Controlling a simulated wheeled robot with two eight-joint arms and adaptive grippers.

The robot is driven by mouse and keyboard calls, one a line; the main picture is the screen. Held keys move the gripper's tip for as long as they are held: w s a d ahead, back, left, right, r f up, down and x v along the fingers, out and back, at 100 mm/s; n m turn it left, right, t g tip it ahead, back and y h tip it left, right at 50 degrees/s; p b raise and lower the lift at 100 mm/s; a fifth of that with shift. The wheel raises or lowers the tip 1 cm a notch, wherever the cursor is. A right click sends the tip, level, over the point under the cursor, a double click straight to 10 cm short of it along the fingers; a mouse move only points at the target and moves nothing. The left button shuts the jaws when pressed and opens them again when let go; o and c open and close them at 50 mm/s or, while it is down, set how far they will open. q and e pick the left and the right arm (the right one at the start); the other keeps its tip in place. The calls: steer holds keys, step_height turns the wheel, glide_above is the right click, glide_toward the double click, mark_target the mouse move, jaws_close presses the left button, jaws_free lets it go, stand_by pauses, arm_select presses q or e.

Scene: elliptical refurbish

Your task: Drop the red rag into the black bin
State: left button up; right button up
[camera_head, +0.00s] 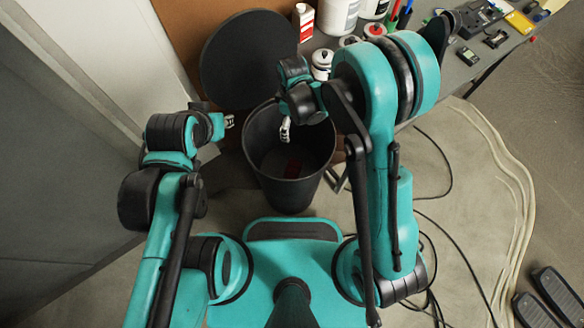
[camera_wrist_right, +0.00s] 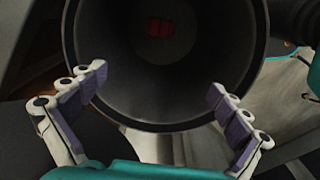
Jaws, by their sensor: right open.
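The black bin (camera_head: 272,192) stands on the floor in front of my base in the head view, its round mouth facing up. The red rag (camera_head: 292,169) lies inside the bin, low down; it is small and dark in the head view. In the right wrist view the rag (camera_wrist_right: 160,28) shows at the bottom of the bin (camera_wrist_right: 245,75). My right gripper (camera_head: 285,131) is over the bin's mouth. In the right wrist view its two fingers (camera_wrist_right: 158,92) are spread wide with nothing between them. My left gripper (camera_head: 229,121) is left of the bin, small in view, its jaws unclear.
A round black lid (camera_head: 248,58) stands behind the bin. A grey workbench (camera_head: 455,72) at the back right holds bottles, jars and tools. Dark cables (camera_head: 447,165) lie on the floor at the right, near a pair of black pedals (camera_head: 557,290). A grey wall panel (camera_head: 50,150) bounds the left.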

step_height(320, 180, up, 12)
stand_by(0.4)
steer(key=shift+d, duration=0.1)
stand_by(0.3)
